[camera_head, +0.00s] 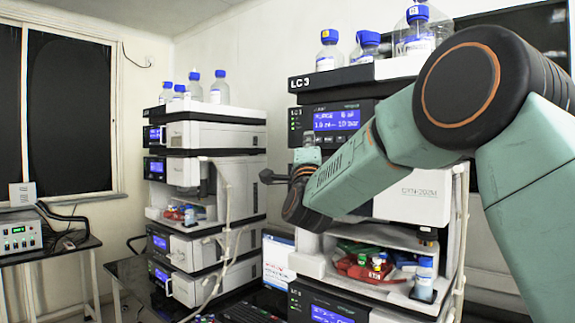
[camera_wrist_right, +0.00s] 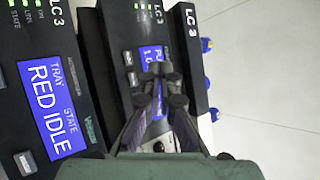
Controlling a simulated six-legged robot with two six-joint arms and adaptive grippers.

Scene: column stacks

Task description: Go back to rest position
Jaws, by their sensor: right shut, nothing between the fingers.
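My right arm comes in from the right in the head view and reaches across the front of the near LC 3 column stack (camera_head: 340,84). My right gripper (camera_head: 266,176) is at the stack's left side, below its lit blue display (camera_head: 337,120). In the right wrist view the gripper (camera_wrist_right: 160,74) has its fingers together, with nothing between them. Behind the fingertips is a black LC 3 panel with a blue display (camera_wrist_right: 150,58), seen sideways. My left gripper is not in view.
A second column stack (camera_head: 205,210) stands further left. Blue-capped bottles (camera_head: 328,52) stand on both stacks. The near stack's open bay holds a red tray (camera_head: 365,270) with vials. A laptop (camera_head: 276,262) sits between the stacks. A control box (camera_head: 20,232) is at far left.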

